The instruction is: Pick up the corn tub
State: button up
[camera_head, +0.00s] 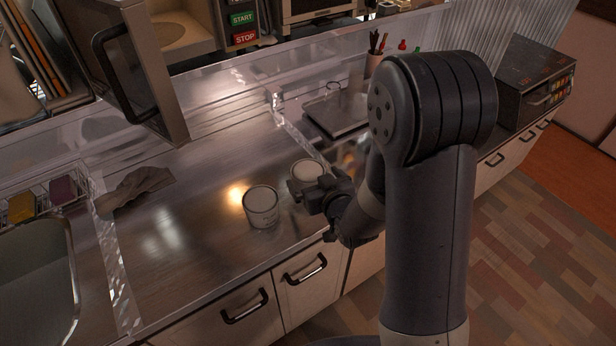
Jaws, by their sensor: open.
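The other tub (306,170) is just behind and to the right, partly hidden by my gripper. I cannot tell which one is the corn tub. My gripper (309,195) is open, in front of the farther tub and just right of the nearer one. I cannot tell whether it touches either tub.
A crumpled grey cloth (136,188) lies left on the counter (185,245). A sink (40,285) is at far left. A raised clear strip (300,140) and a flat scale-like plate (338,112) are behind the tubs. An open machine door (125,70) hangs at upper left.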

jog(key=shift+p+x, duration=0.5)
jog(key=shift+x, duration=1.7)
jog(key=shift+a, duration=0.2)
jog(key=c, duration=1.1)
